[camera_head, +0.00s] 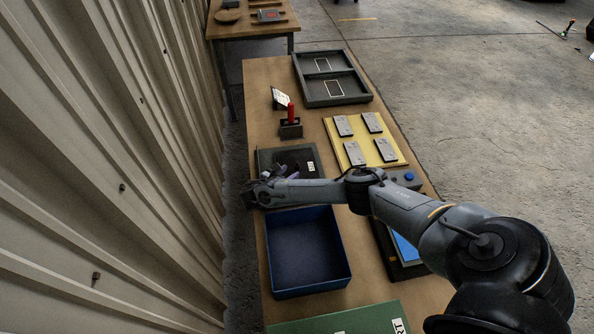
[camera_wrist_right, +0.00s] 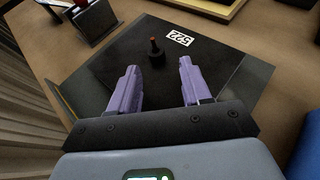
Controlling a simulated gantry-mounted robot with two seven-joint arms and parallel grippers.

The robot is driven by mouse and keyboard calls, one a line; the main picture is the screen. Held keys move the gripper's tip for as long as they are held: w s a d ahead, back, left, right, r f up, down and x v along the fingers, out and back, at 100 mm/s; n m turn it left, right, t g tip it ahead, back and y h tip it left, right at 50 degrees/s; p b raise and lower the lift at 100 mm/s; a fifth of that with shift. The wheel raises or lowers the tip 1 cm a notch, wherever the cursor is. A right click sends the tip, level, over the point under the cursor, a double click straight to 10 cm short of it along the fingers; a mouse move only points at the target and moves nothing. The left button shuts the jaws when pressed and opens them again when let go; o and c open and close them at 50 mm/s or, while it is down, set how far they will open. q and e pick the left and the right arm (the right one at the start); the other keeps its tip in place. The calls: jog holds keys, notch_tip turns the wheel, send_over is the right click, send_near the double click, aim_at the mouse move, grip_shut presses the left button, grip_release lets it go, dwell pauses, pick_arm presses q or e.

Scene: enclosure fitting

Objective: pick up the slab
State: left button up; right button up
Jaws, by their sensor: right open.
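A flat dark slab (camera_head: 268,157) with a white number label lies on the wooden table, behind the blue bin. In the right wrist view the slab (camera_wrist_right: 225,75) fills the middle, its label reads 522, and a small knob (camera_wrist_right: 154,46) with a brownish top stands on it. My right gripper (camera_head: 284,174) is over the slab. In the right wrist view its two purple fingers (camera_wrist_right: 158,72) are spread apart with nothing between them, on the near side of the knob. Part of the slab is hidden by the gripper. My left gripper is not in view.
A blue bin (camera_head: 273,282) stands in front of the slab. A yellow board (camera_head: 364,155) with several grey plates lies to the right. A red-handled stand (camera_head: 291,130) and a dark divided tray (camera_head: 331,103) are farther back. A green panel (camera_head: 345,322) lies at the near edge.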

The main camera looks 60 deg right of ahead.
aim_at(296, 166)
jog(key=x, duration=0.4)
jog(key=shift+w+d, duration=0.2)
jog(key=shift+d, duration=0.25)
grip_shut()
